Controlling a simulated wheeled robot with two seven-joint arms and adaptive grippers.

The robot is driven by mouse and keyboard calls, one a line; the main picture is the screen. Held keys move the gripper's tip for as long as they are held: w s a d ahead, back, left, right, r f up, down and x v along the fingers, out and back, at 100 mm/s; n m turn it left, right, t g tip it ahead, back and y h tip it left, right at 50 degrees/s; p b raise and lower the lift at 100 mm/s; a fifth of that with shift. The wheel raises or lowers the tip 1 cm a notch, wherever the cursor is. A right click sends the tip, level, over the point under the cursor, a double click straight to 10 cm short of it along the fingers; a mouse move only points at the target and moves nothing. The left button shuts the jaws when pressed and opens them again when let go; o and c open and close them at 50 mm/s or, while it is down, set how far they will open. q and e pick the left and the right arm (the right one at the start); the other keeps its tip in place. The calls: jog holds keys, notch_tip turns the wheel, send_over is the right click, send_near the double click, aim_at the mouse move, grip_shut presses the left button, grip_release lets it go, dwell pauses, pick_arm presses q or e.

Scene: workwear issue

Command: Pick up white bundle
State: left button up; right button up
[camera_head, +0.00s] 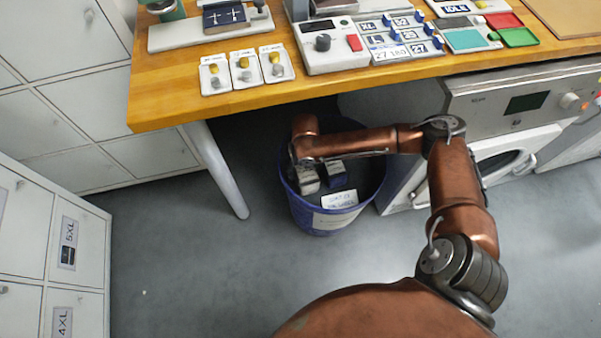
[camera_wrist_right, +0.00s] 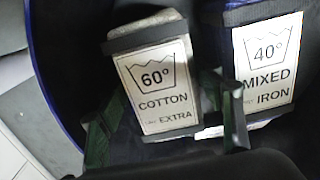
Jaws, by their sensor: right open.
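The white bundle (camera_head: 307,180), greyish white, lies inside the blue bin (camera_head: 322,218) under the desk. In the right wrist view it carries a white label reading 60° COTTON EXTRA (camera_wrist_right: 157,88) and a dark strap across its top. My right gripper reaches down into the bin; in the right wrist view its dark green fingers (camera_wrist_right: 167,85) are open, one on each side of the labelled bundle. I cannot tell whether they touch it. A dark blue bundle (camera_head: 336,173) lies right beside it; its label reads 40° MIXED, IRON (camera_wrist_right: 266,62). My left gripper is out of view.
The wooden desk (camera_head: 160,104) overhangs the bin's back. A table leg (camera_head: 218,170) stands left of the bin, and a washing machine (camera_head: 402,192) stands close on its right. Lockers (camera_head: 62,245) line the left. The grey floor (camera_head: 185,265) in front is clear.

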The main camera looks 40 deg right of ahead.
jog(key=shift+c, duration=0.3)
jog(key=c, duration=1)
